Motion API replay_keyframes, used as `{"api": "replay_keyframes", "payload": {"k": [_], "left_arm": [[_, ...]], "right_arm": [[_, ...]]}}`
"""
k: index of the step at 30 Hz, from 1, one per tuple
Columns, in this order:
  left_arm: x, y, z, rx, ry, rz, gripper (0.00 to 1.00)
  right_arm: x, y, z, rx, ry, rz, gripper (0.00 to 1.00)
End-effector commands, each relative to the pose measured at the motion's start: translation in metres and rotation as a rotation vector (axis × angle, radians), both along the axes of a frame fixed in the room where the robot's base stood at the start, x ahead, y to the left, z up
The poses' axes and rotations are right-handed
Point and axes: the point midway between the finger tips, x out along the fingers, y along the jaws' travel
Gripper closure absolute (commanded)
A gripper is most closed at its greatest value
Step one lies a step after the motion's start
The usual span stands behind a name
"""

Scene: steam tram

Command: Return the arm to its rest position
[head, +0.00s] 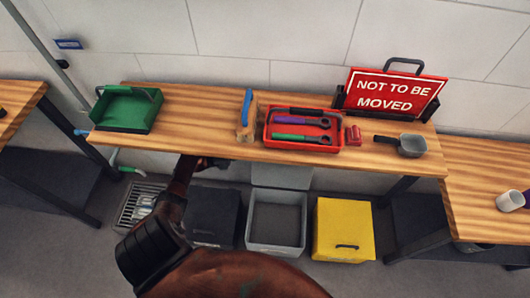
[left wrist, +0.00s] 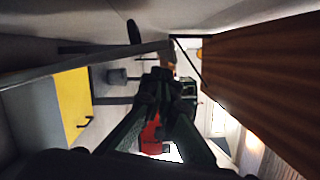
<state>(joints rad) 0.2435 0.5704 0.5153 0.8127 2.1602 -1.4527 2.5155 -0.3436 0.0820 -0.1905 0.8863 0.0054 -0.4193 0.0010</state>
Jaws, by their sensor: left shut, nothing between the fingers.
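My left arm comes in from the bottom of the head view, and its dark left gripper (head: 217,162) is at the front edge of the wooden workbench (head: 190,145), partly hidden under or against that edge. In the left wrist view the left gripper (left wrist: 158,78) is shut, with nothing held between its fingers. The bench shows there as a brown slab (left wrist: 265,75) on the right, close beside the gripper. My right gripper is in neither view.
The bench holds a green tray (head: 125,122), a red tool tray (head: 300,145), a grey pan (head: 411,145) and a red sign (head: 393,90).

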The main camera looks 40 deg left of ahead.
Motion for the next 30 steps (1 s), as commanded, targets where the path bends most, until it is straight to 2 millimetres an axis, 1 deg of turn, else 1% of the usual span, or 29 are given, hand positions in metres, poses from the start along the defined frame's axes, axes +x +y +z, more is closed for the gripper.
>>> {"api": "replay_keyframes", "payload": {"k": [1,3,6,14,17,20,23,24,26,27,29,30], "left_arm": [[-0.006,0.005,-0.001,0.000,0.002,0.001,1.00],[-0.012,0.009,-0.002,-0.001,0.001,-0.001,1.00],[-0.017,0.013,-0.002,-0.001,0.002,-0.002,1.00],[-0.020,0.013,-0.003,-0.001,0.001,-0.005,1.00],[-0.025,0.008,-0.009,0.033,0.000,-0.023,1.00],[-0.043,-0.012,-0.031,0.162,-0.016,-0.092,1.00],[-0.079,-0.044,-0.067,0.389,-0.066,-0.232,1.00],[-0.097,-0.059,-0.084,0.499,-0.102,-0.309,1.00],[-0.128,-0.079,-0.109,0.667,-0.173,-0.440,1.00],[-0.150,-0.091,-0.125,0.778,-0.235,-0.537,1.00],[-0.184,-0.108,-0.146,0.945,-0.352,-0.698,1.00],[-0.206,-0.116,-0.157,1.046,-0.441,-0.809,1.00]], "right_arm": [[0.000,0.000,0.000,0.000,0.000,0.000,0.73],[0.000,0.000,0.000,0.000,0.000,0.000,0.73],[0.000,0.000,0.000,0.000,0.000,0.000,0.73],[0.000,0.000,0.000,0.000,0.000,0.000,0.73],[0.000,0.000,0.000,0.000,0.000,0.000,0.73],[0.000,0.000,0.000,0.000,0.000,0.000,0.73],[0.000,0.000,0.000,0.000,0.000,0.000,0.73],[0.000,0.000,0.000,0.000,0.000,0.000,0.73],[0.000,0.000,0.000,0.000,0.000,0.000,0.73],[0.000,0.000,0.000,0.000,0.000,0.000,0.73],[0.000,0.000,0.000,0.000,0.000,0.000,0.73],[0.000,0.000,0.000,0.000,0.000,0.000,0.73]]}}
